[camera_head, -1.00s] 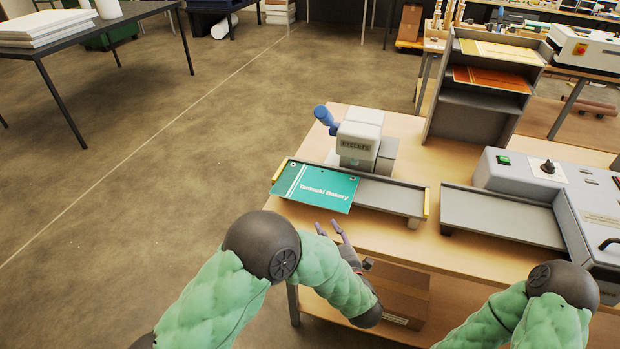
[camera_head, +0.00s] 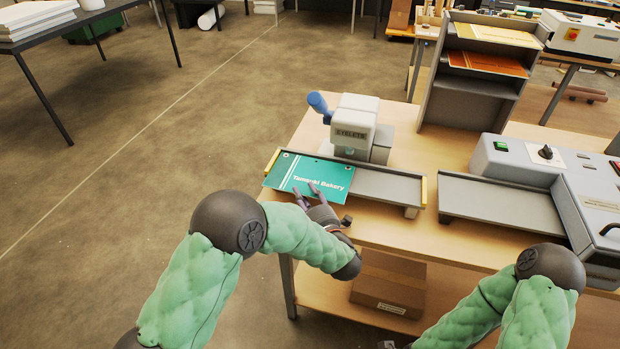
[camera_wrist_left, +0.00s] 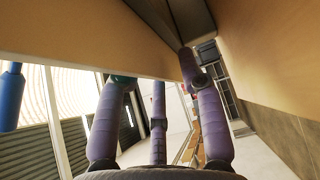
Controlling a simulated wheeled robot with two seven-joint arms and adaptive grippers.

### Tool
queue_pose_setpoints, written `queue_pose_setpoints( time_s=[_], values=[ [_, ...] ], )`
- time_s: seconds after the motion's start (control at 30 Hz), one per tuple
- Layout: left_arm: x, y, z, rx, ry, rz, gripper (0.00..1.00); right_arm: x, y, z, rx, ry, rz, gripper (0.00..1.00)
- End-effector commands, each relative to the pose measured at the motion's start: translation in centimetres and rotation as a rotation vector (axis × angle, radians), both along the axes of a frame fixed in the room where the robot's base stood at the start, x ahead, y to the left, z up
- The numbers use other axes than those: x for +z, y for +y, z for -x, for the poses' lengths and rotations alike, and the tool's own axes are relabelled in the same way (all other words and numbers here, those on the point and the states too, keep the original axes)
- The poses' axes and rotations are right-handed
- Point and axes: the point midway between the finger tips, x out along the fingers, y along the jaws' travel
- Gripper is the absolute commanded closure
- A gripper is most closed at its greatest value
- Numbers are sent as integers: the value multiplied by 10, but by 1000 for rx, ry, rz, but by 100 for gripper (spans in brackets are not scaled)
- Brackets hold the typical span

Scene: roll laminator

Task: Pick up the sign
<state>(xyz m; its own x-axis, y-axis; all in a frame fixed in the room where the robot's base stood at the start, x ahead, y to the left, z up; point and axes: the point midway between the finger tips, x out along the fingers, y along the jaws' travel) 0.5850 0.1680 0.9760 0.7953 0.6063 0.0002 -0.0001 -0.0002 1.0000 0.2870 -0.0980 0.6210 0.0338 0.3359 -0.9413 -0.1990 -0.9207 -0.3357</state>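The sign (camera_head: 320,175) is a flat teal board with white lettering, stripes at its left end and small holes. It lies on the left part of the grey tray (camera_head: 390,187) in front of the eyelet press (camera_head: 355,127), its front edge toward me. My left gripper (camera_head: 313,191) is at the sign's front edge, its fingers apart and overlapping the board in the head view. Whether they touch it I cannot tell. In the left wrist view the purple fingers (camera_wrist_left: 155,85) are spread, with nothing clearly held between them. My right gripper is out of view.
The laminator (camera_head: 560,185) with its grey feed tray (camera_head: 500,205) stands to the right on the same wooden table (camera_head: 405,235). A grey shelf rack (camera_head: 470,100) with coloured sheets stands behind. A cardboard box (camera_head: 390,290) sits on the lower shelf.

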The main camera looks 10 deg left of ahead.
Motion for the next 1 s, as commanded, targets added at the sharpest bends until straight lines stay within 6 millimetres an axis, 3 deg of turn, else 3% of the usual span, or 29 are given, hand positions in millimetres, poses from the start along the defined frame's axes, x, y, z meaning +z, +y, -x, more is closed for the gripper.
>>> queue_pose_setpoints(
  time_s=[0.17, 0.4, 0.53, 0.57, 1.0],
  values=[
    [-2, 15, -18, 3, -1, 1, 61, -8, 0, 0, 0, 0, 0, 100],
    [0, 16, -21, 0, 0, 0, 61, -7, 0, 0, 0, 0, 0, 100],
    [0, 16, -21, 0, 0, 0, 95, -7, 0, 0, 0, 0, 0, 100],
    [0, 16, -21, 0, 0, 0, 100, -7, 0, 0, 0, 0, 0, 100],
    [2, 16, -20, 0, -1, 1, 100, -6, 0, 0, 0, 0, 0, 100]
  ],
)
